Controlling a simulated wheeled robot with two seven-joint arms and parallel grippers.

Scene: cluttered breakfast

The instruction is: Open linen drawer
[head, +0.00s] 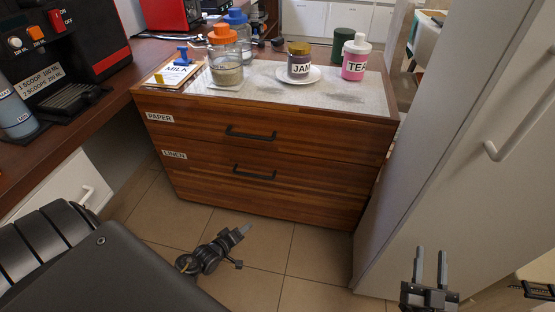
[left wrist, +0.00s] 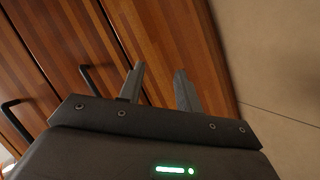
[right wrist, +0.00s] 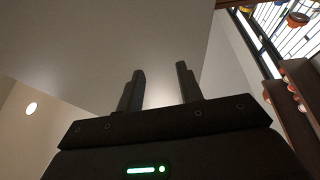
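The linen drawer (head: 215,172) is the wooden drawer labelled LINEN, below the PAPER drawer, and looks shut. Its dark bar handle (head: 255,173) is at the middle of its front. My left gripper (head: 243,232) is low over the floor in front of the cabinet, apart from the handle. In the left wrist view, its fingers (left wrist: 159,70) are apart with nothing between them. Two dark handles show there at the left; the nearer is probably the linen handle (left wrist: 90,78). My right gripper (head: 432,250) is open and empty near the white door at the right.
The PAPER drawer (head: 210,128) above is shut. A counter (head: 60,150) with a coffee machine is at the left. A tall white door (head: 450,130) borders the right.

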